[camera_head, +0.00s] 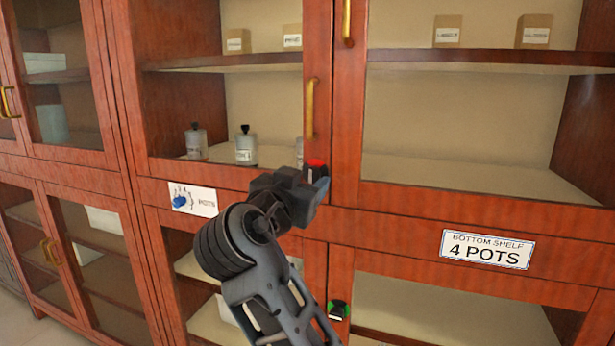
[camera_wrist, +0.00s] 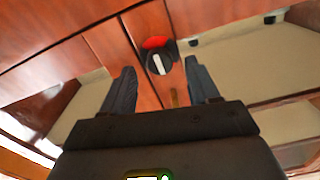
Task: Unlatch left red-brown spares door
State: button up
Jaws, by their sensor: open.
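The left red-brown glazed door (camera_head: 319,60) stands shut in the head view, with a vertical brass handle (camera_head: 309,108). Below the handle is a black rotary latch (camera_head: 316,172) with a red part showing at its top. In the wrist view the latch (camera_wrist: 159,63) shows a red patch and a white stripe along its knob, nearly upright in the picture. My gripper (camera_wrist: 159,68) is open and empty, with its fingers on either side of the latch in that view. Contact cannot be seen. In the head view my gripper (camera_head: 300,185) is beside the latch, its fingers mostly hidden by the wrist.
A second latch with green showing (camera_head: 338,310) is on the lower doors. A picture label (camera_head: 193,199) and a "4 POTS" sign (camera_head: 487,250) are on the rail. Bottles (camera_head: 245,148) and small boxes (camera_head: 448,32) stand on shelves behind the glass. Another cabinet (camera_head: 62,150) stands left.

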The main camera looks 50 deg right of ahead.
aim_at(312, 174)
jog(key=shift+x, duration=1.35)
jog(key=shift+c, duration=0.3)
jog(key=c, duration=1)
